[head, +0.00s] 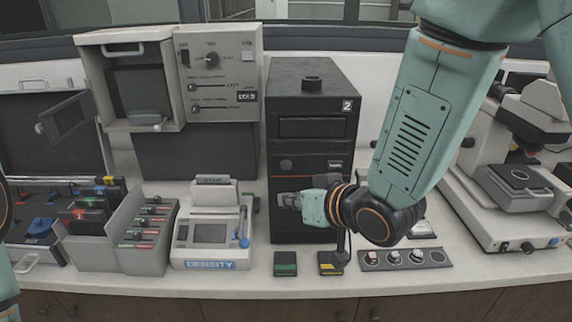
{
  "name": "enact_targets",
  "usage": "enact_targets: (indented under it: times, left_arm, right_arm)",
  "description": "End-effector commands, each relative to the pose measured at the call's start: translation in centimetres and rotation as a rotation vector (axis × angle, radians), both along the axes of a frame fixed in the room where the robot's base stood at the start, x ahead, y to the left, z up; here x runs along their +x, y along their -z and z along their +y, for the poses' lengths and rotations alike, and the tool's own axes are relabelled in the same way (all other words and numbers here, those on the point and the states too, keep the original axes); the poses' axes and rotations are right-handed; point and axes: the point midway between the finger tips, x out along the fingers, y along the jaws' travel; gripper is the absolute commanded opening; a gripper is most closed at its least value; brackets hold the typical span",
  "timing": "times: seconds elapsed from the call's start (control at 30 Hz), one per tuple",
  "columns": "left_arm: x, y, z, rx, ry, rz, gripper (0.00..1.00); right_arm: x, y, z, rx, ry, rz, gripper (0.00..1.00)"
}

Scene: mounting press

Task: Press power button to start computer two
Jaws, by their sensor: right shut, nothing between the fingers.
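Computer two is a black tower (312,87) with a white "2" label near its top right corner. It stands upright at the middle of the counter. A small round dark reddish button (286,164) shows on the left of its front; I cannot tell for sure that it is the power button. My right gripper (284,200) is shut and empty, pointing left in front of the tower's lower front, below that round button. Whether it touches the tower is unclear. The gripper and wrist hide part of the lower front. My left gripper is out of view; only bits of that arm show at the left edge.
A density device (209,234) stands left of the tower, beside grey racks of cartridges (142,250). A grey control box (218,75) is behind. A green-black block (285,264) and a knob panel (405,259) lie in front. A microscope (505,205) stands right.

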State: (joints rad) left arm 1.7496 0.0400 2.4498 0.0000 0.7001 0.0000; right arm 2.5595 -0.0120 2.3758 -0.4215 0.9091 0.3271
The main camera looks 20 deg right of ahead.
Motion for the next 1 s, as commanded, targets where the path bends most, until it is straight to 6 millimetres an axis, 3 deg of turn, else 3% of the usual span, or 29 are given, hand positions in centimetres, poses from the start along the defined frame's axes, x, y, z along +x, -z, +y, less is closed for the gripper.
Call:
enact_targets:
  times: [0.17,0.7,1.0]
  left_arm:
    - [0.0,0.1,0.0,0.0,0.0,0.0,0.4]
    - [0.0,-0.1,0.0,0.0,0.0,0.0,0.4]
    - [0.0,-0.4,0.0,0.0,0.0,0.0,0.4]
  right_arm:
    - [1.0,0.0,-0.3,0.003,0.001,-0.002,0.0]
    - [7.2,-0.1,-2.1,0.002,0.001,0.001,0.0]
    - [8.4,0.0,-2.4,0.0,0.0,0.001,0.0]
